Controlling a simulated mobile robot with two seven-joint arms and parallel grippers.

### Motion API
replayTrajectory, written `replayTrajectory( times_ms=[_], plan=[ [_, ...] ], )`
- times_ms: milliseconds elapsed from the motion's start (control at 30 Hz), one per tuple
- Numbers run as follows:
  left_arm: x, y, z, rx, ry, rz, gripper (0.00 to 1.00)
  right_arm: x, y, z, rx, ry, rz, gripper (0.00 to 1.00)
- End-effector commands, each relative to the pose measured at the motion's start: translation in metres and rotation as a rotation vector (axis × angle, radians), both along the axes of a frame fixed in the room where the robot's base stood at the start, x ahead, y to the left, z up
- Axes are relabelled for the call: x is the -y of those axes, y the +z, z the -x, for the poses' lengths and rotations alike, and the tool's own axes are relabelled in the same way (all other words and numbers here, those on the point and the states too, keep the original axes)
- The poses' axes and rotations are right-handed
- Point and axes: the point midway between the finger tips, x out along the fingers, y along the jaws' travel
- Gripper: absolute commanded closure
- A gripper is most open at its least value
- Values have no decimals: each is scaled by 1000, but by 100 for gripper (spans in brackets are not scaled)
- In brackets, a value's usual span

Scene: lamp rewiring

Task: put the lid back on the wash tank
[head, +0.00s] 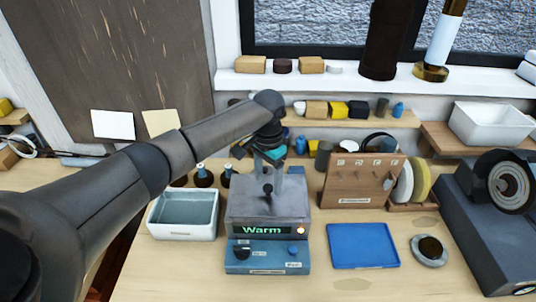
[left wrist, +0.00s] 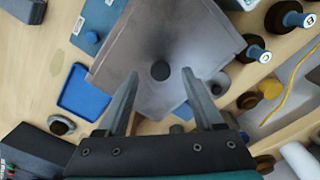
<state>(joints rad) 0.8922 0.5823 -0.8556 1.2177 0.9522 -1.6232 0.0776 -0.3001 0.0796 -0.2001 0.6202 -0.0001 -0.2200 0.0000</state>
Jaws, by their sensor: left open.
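The wash tank (head: 268,257) is a blue-based unit with a lit "Warm" display, at the middle of the bench. Its grey lid (head: 243,192) with a dark round knob (head: 268,189) lies over the tank's top; I cannot tell whether it is fully seated. In the left wrist view the lid (left wrist: 165,35) fills the middle, with its knob (left wrist: 161,70) between the fingertips in the picture. My left gripper (head: 272,172) is open and points down close above the knob. It also shows in the left wrist view (left wrist: 160,77). My right gripper is out of view.
A white basin (head: 183,234) stands left of the tank. A blue tray (head: 363,246) and a round dish (head: 429,250) lie to the right. A wooden rack (head: 355,183) stands behind right, and a dark grinder-like machine (head: 480,225) at far right. Small dark bottles (head: 204,178) stand behind the basin.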

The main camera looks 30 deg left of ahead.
Motion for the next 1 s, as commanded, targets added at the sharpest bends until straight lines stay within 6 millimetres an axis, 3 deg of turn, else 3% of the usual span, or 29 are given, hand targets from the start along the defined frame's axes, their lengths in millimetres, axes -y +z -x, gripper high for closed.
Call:
replayTrajectory(
  times_ms=[300,500,700,1000],
  plan=[
    [0,77,-1,6,-1,1,31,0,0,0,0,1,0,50],
    [0,115,0,4,0,-1,31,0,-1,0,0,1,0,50],
    [0,133,0,2,0,1,31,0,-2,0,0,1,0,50],
    [0,136,0,1,-1,0,31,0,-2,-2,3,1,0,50]
  ],
)
